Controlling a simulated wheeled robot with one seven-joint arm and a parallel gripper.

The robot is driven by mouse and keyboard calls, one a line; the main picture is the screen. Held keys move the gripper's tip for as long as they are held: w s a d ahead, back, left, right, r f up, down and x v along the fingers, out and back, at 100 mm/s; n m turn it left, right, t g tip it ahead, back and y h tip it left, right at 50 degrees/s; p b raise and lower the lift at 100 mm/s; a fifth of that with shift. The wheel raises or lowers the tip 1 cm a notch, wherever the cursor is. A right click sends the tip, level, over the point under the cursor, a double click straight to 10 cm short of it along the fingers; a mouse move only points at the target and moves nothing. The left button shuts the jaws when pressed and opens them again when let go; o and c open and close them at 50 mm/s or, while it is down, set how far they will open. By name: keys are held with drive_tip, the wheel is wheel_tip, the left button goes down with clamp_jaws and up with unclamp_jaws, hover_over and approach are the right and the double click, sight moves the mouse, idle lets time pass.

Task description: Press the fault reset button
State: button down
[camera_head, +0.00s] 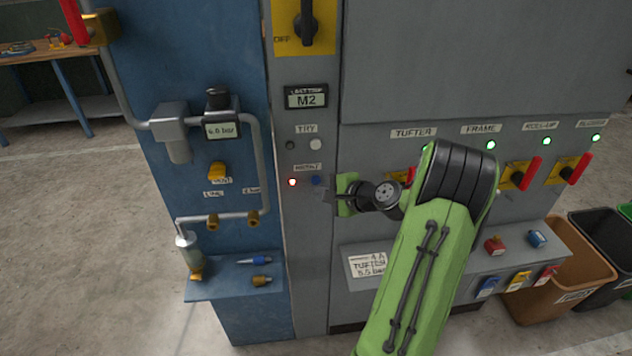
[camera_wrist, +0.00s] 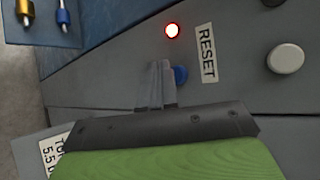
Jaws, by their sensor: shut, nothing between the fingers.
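The blue fault reset button (camera_head: 316,180) sits on the grey panel strip, right of a lit red lamp (camera_head: 292,182) and under a small label. In the wrist view the blue button (camera_wrist: 181,75) shows beside the RESET label (camera_wrist: 207,53), with the lit red lamp (camera_wrist: 172,30) above it. My gripper (camera_head: 322,194) is shut and empty, its fingertips right at the button. In the wrist view the fingers (camera_wrist: 162,72) partly cover the button's left side. I cannot tell whether the tips touch it.
A white button (camera_head: 316,144) and a dark lamp are above on the same strip. Red-handled switches (camera_head: 525,172) stand to the right. A shelf (camera_head: 510,262) with locks and tags juts out below. A blue pneumatic panel (camera_head: 210,60) with pipes is at left.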

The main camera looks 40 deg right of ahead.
drive_tip(key=shift+w, duration=0.15)
drive_tip(key=shift+w+d, duration=0.2)
drive_tip(key=shift+d, duration=0.05)
drive_tip(key=shift+w+d+p, duration=0.25)
drive_tip(key=shift+w+p, duration=0.15)
drive_tip(key=shift+p, duration=0.15)
idle(0.4)
drive_tip(key=shift+s, duration=0.1)
drive_tip(key=shift+s+a+b, duration=0.3)
drive_tip(key=shift+s+a, duration=0.2)
drive_tip(key=shift+s, duration=0.15)
drive_tip(key=s+a, duration=0.1)
drive_tip(key=s, duration=0.1)
drive_tip(key=s+a+b, duration=0.1)
drive_tip(key=s+a, duration=0.1)
idle(0.5)
drive_tip(key=shift+d, duration=0.1)
idle(0.5)
